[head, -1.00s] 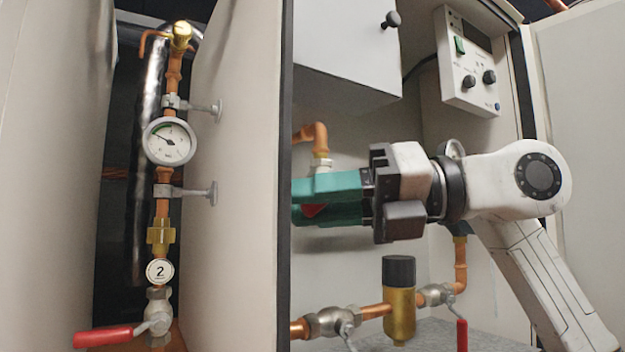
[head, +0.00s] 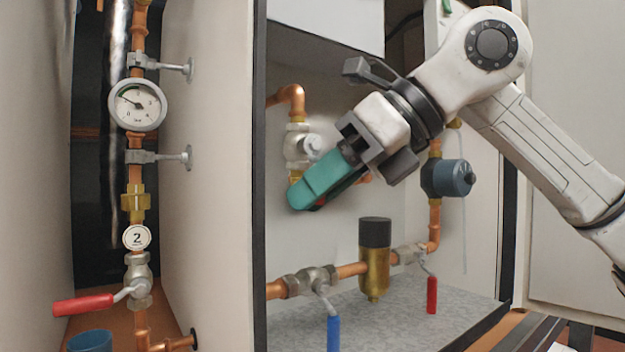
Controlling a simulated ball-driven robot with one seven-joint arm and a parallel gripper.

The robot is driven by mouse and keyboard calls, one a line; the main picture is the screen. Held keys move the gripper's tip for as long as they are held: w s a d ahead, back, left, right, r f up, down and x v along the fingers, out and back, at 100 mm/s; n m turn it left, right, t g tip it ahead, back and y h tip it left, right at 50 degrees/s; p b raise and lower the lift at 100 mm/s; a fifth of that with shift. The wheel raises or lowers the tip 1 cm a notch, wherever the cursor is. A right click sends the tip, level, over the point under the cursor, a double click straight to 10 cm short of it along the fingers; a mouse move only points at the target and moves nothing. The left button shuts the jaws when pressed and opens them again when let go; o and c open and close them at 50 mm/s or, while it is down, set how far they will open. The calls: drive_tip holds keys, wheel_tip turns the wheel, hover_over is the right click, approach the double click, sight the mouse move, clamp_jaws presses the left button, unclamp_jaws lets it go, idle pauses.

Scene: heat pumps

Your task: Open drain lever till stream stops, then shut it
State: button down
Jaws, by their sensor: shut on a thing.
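My gripper (head: 304,196) has teal fingers that point down and to the left in front of the back wall of the open cabinet. It is shut on a red lever (head: 319,207), of which only a small red bit shows under the fingers. The rest of the lever is hidden. Just above the fingers is a steel valve (head: 297,146) on a bent copper pipe, with a brass end below it, partly covered by the fingertips. I see no clear stream at its mouth.
Below are a blue lever (head: 333,334), a brass filter (head: 374,272) and a red lever (head: 432,294). A blue pump (head: 452,178) stands right, with a thin pale line beneath. Left of the panel are a gauge (head: 137,104), another red lever (head: 84,305) and a blue cup (head: 90,341).

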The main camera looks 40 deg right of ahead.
drive_tip(key=shift+d+f, duration=0.1)
drive_tip(key=shift+d, duration=0.05)
idle(0.5)
drive_tip(key=c, duration=1.1)
unclamp_jaws()
drive_tip(key=b+v, duration=0.1)
drive_tip(key=v, duration=0.9)
drive_tip(key=shift+s+r, duration=0.25)
drive_tip(key=shift+r, duration=0.15)
